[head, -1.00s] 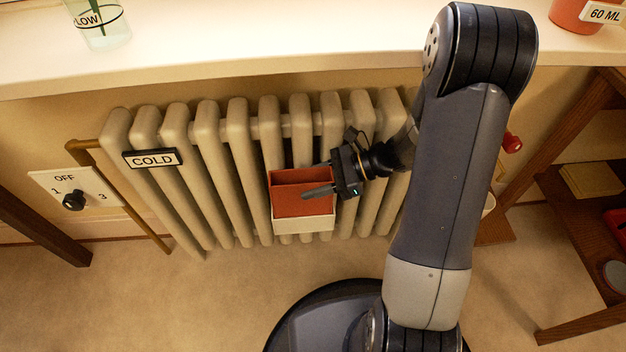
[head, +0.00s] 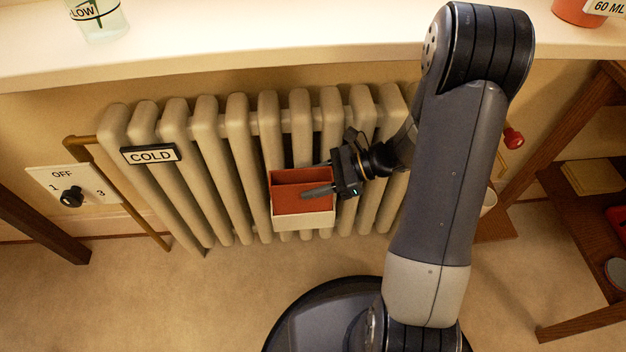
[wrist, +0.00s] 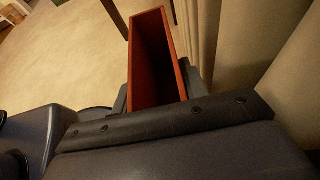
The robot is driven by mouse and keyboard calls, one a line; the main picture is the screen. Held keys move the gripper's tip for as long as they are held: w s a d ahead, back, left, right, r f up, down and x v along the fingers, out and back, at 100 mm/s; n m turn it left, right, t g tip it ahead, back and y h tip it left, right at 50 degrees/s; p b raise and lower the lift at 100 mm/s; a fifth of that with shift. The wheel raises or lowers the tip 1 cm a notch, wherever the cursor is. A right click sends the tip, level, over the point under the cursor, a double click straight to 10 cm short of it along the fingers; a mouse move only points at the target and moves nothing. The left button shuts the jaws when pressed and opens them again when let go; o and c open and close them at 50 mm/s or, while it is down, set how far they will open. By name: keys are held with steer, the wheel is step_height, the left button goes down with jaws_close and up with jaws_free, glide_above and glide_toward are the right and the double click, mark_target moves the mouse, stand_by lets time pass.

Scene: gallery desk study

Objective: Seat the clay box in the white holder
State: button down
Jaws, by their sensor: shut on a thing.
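The clay box (head: 288,203) is an open, red-brown box in front of the radiator. Its lower part is hidden behind the front wall of the white holder (head: 304,222), so it sits at least partly inside; whether it touches the bottom cannot be seen. My gripper (head: 314,181) comes from the right and is shut on the box, one finger along its front face and one behind. In the wrist view the box (wrist: 152,62) stands between the two fingers, open and empty as far as I see. The holder is not clear in that view.
The cream ribbed radiator (head: 205,165) is close behind the box and bears a COLD sign (head: 151,154). A white shelf edge (head: 250,55) runs above. A dial plate (head: 71,188) is at left, a wooden shelf unit (head: 590,230) at right.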

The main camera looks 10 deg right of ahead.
steer(key=shift+f, duration=0.25)
steer(key=shift+f+b, duration=0.4)
steer(key=shift+f, duration=0.3)
stand_by(0.4)
steer(key=shift+f+b, duration=0.45)
steer(key=shift+b, duration=0.05)
steer(key=shift+f, duration=0.35)
steer(key=shift+f+b, duration=0.45)
steer(key=shift+f+b, duration=0.3)
steer(key=shift+f, duration=0.2)
stand_by(0.3)
steer(key=c, duration=0.7)
jaws_free()
